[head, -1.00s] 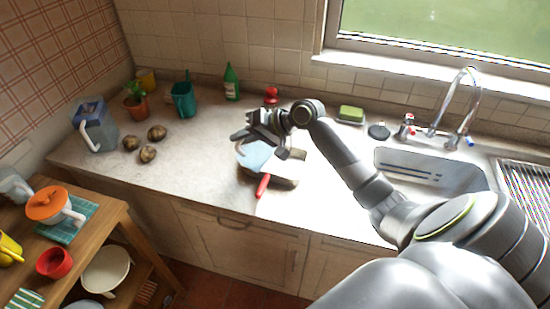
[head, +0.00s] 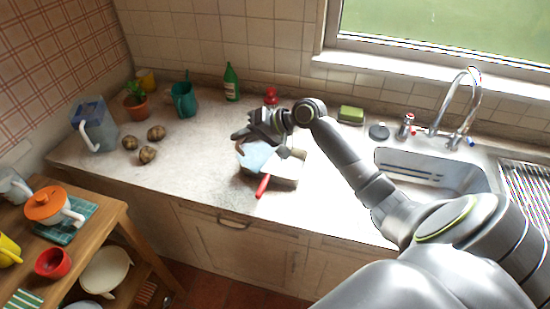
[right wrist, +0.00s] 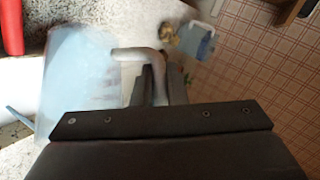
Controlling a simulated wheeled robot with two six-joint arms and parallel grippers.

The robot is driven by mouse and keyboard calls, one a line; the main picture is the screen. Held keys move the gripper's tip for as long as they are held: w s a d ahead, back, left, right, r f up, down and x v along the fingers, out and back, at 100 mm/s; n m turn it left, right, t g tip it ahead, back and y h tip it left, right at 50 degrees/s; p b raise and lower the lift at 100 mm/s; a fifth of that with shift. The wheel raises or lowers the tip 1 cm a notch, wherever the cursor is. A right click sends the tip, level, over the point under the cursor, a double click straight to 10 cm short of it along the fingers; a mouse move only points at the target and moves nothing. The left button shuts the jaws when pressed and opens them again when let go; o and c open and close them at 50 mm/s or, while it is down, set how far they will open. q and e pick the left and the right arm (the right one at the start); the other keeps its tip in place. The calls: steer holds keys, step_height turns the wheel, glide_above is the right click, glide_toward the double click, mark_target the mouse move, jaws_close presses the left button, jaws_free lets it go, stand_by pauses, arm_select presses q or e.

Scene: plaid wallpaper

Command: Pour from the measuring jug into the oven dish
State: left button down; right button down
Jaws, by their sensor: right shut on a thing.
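The measuring jug (head: 254,156) is pale blue and see-through. My right gripper (head: 262,130) is shut on its handle, above the counter near the middle of the head view. In the right wrist view the jug (right wrist: 80,85) fills the left side and its grey handle (right wrist: 135,54) runs between the fingers (right wrist: 152,85). The oven dish (head: 289,182) is a pale, low dish on the counter, just right of and below the jug, partly hidden by it. I cannot tell whether jug and dish touch, or what the jug holds. My left gripper is not in view.
A red-handled utensil (head: 263,186) lies at the dish's front left. The sink (head: 430,172) is right. A wooden trolley (head: 112,222) stands front left.

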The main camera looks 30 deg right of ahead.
steer(key=shift+w+d+r+m+y+b, duration=0.15)
steer(key=shift+d+m+y+b, duration=0.25)
steer(key=shift+d+y+b, duration=0.55)
steer(key=shift+w+d+m+y+b, duration=0.1)
steer(key=shift+d+m+y+b, duration=0.3)
steer(key=shift+b, duration=1.05)
stand_by(4.0)
steer(key=shift+w+d+m+y+b, duration=0.15)
steer(key=shift+d+m+y+b, duration=0.4)
steer(key=shift+d, duration=0.25)
stand_by(0.7)
